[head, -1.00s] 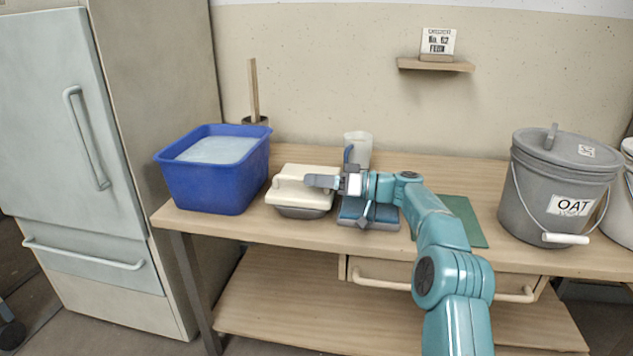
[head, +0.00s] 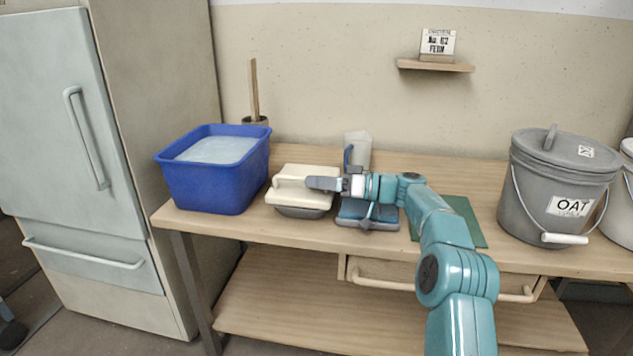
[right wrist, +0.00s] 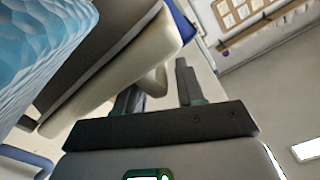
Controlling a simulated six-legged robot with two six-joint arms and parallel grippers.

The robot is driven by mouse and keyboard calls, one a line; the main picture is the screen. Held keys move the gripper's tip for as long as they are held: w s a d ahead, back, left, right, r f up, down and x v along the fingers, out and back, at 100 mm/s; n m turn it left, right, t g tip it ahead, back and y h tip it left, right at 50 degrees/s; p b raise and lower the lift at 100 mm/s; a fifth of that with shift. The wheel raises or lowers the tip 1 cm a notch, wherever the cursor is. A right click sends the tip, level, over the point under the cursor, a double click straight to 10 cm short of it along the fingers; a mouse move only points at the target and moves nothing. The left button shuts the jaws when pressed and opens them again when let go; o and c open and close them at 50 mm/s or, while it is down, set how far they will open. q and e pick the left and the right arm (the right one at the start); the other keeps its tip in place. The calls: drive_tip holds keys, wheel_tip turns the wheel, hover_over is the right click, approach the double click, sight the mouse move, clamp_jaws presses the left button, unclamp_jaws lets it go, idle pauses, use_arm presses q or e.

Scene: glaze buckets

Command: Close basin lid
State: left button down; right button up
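The basin (head: 302,212) is a small dark grey vessel near the table's front left. Its cream lid (head: 318,200) lies over it, and I cannot tell whether the lid sits fully down. My right gripper (head: 312,183) reaches in from the right, at the lid's right side near the cream handle (head: 287,181). In the right wrist view, the fingers of my right gripper (right wrist: 158,92) stand apart, with the cream handle (right wrist: 157,77) showing between or just beyond them. The lid (right wrist: 120,80) also shows there, beside the fingers. My left gripper is not in view.
A blue tub (head: 225,185) with pale contents stands left of the basin. A blue scale-like thing (head: 352,213) is under my right wrist, with a pale cup (head: 360,146) behind. A green mat (head: 466,222) and a grey OAT bucket (head: 540,190) are to the right.

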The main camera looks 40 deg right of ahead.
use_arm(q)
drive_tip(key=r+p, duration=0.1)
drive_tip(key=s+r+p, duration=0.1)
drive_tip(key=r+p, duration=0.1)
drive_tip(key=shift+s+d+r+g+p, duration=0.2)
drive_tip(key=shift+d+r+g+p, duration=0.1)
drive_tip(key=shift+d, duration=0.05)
use_arm(e)
drive_tip(key=v, duration=1.5)
drive_tip(key=shift+s+d, duration=0.1)
drive_tip(key=shift+s, duration=0.2)
